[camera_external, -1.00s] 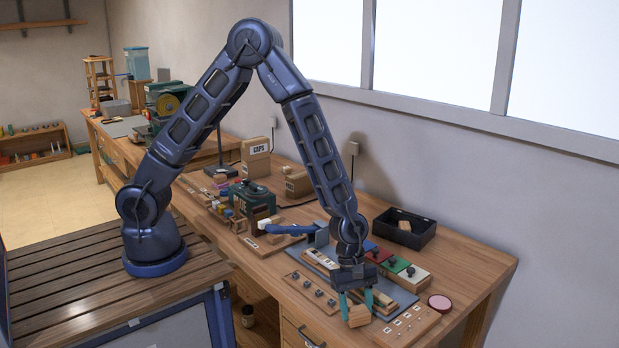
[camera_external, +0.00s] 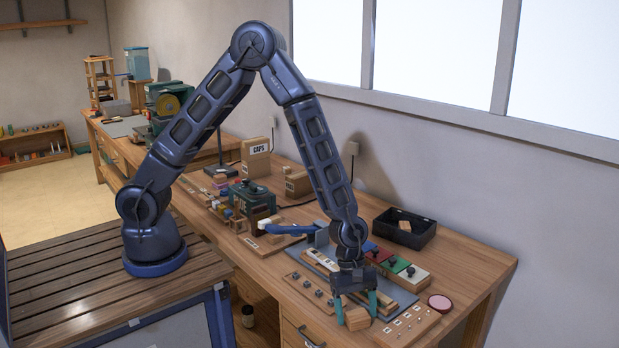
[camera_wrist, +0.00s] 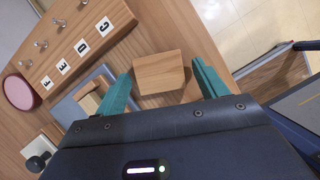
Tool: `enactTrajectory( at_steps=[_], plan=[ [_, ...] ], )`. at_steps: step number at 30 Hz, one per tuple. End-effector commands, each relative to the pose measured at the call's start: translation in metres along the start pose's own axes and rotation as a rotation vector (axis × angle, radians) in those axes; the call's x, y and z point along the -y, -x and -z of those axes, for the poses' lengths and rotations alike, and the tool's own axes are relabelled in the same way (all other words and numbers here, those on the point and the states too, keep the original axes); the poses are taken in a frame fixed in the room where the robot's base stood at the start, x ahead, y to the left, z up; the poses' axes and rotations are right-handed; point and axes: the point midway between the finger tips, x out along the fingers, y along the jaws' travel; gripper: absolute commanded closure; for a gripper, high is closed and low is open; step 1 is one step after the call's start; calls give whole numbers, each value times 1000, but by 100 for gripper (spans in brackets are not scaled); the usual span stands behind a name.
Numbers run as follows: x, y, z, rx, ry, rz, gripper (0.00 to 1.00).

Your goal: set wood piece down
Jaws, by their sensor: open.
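The wood piece (camera_external: 357,319) is a small light-brown block near the front edge of the workbench. It also shows in the wrist view (camera_wrist: 159,73), lying between and a little beyond the two teal fingers. My gripper (camera_external: 356,308) is open above the bench with a finger on either side of the block. In the wrist view my gripper (camera_wrist: 165,88) has a visible gap between each finger and the block. The block appears to rest on the bench top; its underside is hidden.
A wooden board with metal pegs and letter labels (camera_external: 408,325) lies just right of the block. A grey mat with wooden strips (camera_external: 400,296) lies behind. A black tray (camera_external: 404,229) stands near the wall. Another pegged board (camera_external: 310,292) is left.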

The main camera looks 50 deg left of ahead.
Motion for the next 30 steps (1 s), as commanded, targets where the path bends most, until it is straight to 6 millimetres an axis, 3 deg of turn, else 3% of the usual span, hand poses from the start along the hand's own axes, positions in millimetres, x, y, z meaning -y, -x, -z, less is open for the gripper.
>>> enactTrajectory(
  at_steps=[21,30],
  plan=[
    [-1,99,0,1,-2,-3,28],
    [0,119,0,0,-1,0,28]
  ],
)
